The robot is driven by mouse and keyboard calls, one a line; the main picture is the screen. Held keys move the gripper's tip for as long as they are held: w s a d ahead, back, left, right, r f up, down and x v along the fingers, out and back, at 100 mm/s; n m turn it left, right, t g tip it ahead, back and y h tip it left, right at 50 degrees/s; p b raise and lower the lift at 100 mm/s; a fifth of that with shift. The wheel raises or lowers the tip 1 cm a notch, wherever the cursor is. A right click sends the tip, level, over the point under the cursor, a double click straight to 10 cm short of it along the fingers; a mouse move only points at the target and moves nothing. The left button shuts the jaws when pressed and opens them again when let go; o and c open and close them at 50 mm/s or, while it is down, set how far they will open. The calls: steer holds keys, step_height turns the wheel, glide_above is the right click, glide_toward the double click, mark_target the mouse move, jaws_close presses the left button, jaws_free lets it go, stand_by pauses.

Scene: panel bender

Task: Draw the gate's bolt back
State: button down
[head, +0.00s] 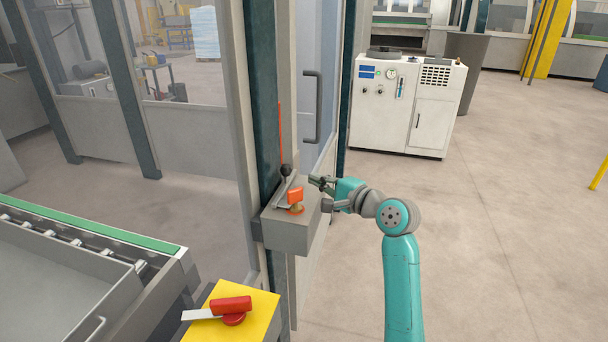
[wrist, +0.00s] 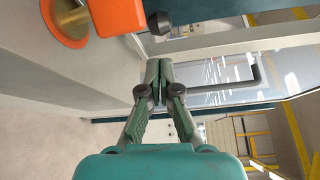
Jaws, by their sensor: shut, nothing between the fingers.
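The gate's lock box (head: 288,232) is a grey case on the dark green post. On it are a grey lever or bolt bar ending in a black knob (head: 286,170), and an orange piece (head: 295,195) on a brass base. The orange piece (wrist: 118,14) and black knob (wrist: 158,22) also show at the top of the wrist view. My gripper (head: 316,182) is just right of the box, apart from the knob. Its fingertips (wrist: 159,64) are together and empty, below the knob in the wrist view. How the bolt enters the post is hidden.
The gate's dark pull handle (head: 316,108) stands above and beyond the box; it also shows in the wrist view (wrist: 235,88). A red rotary handle (head: 232,306) sits on a yellow plate at the front. A white cabinet (head: 405,105) stands behind. Floor at right is clear.

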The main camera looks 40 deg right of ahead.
steer(key=shift+s+d, duration=0.2)
steer(key=shift+s, duration=0.8)
steer(key=shift+s+d, duration=0.15)
steer(key=shift+s, duration=0.85)
